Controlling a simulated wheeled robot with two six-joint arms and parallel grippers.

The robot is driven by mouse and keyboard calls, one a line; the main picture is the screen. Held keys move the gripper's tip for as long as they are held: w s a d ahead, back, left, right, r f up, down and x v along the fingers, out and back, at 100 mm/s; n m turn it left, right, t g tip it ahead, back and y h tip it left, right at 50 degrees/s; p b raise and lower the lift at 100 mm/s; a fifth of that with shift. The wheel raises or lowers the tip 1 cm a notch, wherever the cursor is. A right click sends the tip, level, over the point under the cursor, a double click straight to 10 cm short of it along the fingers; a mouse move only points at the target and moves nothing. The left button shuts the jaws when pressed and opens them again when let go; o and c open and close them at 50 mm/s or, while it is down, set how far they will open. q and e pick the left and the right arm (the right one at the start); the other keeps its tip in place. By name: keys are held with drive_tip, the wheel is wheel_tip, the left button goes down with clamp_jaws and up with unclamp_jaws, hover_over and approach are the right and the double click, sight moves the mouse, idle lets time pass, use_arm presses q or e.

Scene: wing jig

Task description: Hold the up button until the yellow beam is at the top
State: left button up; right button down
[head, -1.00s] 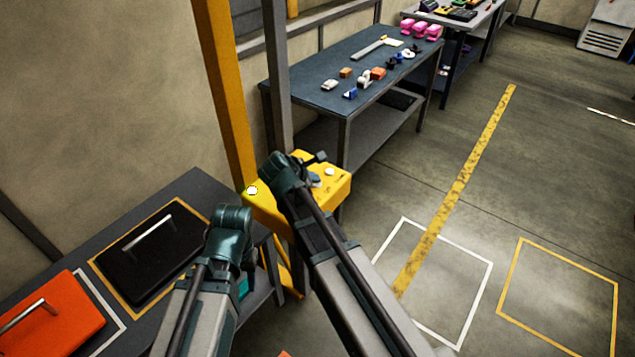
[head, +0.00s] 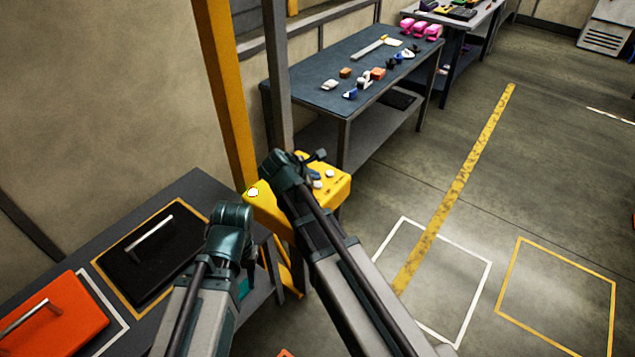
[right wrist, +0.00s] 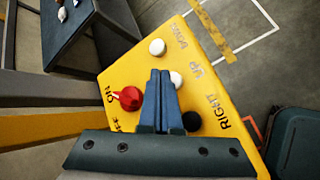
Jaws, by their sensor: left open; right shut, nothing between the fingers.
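The yellow control box (head: 340,187) is mounted by the posts; its labels read ON, RIGHT, UP and DOWN in the right wrist view (right wrist: 215,105). A white button (right wrist: 176,80) sits by the UP label, partly hidden by my right gripper (right wrist: 160,74). That gripper is shut and empty, its fingertips over the box at this button; I cannot tell if they press it. In the head view, my right arm partly covers the box. My left gripper (head: 244,286) hangs low beside the grey bench, open, mostly hidden by its arm. I cannot make out the yellow beam and its height.
Another white button (right wrist: 157,46), a black button (right wrist: 191,121) and a red knob (right wrist: 128,98) are close to my right fingers. A yellow post (head: 225,90) stands behind. The grey bench (head: 195,185) is at the left, a blue-topped table (head: 310,85) beyond. Floor at the right is clear.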

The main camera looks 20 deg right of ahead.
sight(314, 186)
wheel_tip(314, 186, up, 5)
drive_tip(key=p, duration=0.5)
idle(0.9)
